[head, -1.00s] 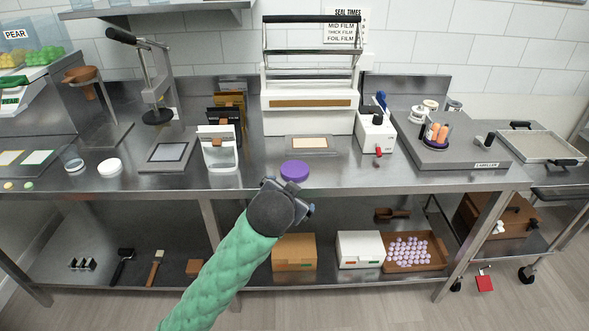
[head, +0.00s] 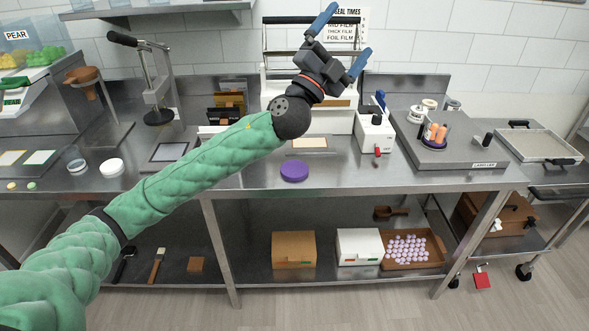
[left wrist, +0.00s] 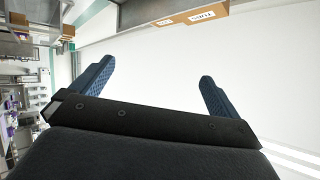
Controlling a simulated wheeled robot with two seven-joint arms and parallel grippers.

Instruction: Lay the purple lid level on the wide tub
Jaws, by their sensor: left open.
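The purple lid (head: 294,171), a thick round disc, lies flat on the steel bench near its front edge, in the middle of the head view. A low white round piece (head: 111,168) and a clear round container (head: 75,162) stand on the bench at the left; I cannot tell which, if either, is the wide tub. My left gripper (head: 343,40) is raised above the bench in front of the sealer, its blue fingers spread and empty, pointing up and right, well clear of the lid. The left wrist view shows the open fingers (left wrist: 157,72) against a pale wall. My right gripper is not in view.
A white bar sealer (head: 285,122) stands behind the lid, with a white box with a red knob (head: 375,134) to its right. A labeller plate (head: 455,153) with spools is farther right. A lever press (head: 158,85) stands at the left.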

